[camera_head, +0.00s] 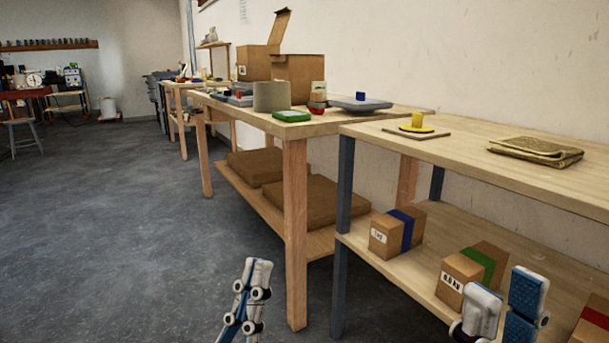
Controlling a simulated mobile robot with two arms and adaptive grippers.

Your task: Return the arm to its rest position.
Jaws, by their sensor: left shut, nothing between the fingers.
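My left gripper (257,264) is at the bottom of the head view, left of centre. Its two fingers point up and lie side by side, shut with nothing between them. It appears in front of the dark floor, left of the near leg of the wooden workbench (295,240). My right gripper (505,290) is at the bottom right, in front of the lower shelf of the nearer table. Its fingers stand apart with a gap, and one blue pad faces the camera. No object shows between them. The rest of both arms is cut off by the frame.
The nearer table (460,150) carries a yellow piece on a board (416,126) and a folded cloth (536,151). Its lower shelf holds a blue-banded box (385,236) and a green-banded box (463,272). Open floor (110,230) lies to the left.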

